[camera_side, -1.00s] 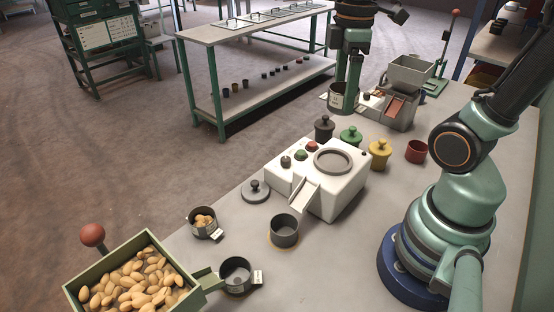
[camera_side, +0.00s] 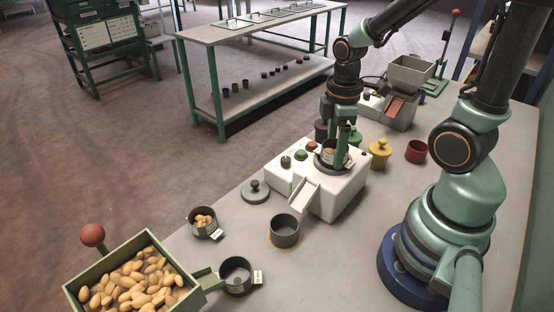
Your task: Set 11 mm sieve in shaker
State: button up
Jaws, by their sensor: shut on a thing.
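The white shaker (camera_side: 338,198) stands mid-table, with a chute at its front and a round grey mouth on top. My gripper (camera_side: 340,152) points down over that mouth, shut on a dark cup (camera_side: 322,158) with tan nuts in it. The cup is at the mouth; I cannot tell whether it sits in it or hangs just above. Black (camera_side: 321,130), green (camera_side: 355,138) and yellow (camera_side: 379,154) knobbed pots stand behind and to the right of the shaker. I cannot read which thing is the 11 mm sieve.
A labelled cup of nuts (camera_side: 203,223), another labelled cup (camera_side: 237,276) and a green nut hopper (camera_side: 203,294) are at front left. A red cup (camera_side: 416,151) and a grey hopper (camera_side: 410,72) stand behind.

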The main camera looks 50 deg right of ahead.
jog(key=o, duration=1.3)
jog(key=shift+f, duration=0.1)
jog(key=shift+o, duration=0.2)
notch_tip(320, 180, up, 12)
jog(key=w+a+r+m+t, duration=0.1)
jog(key=w+a+m+t, duration=0.1)
jog(key=a+m+t, duration=0.3)
jog(key=shift+w+a+r+m+t, duration=0.3)
jog(key=shift+r+m, duration=0.1)
jog(key=shift+m, duration=1.6)
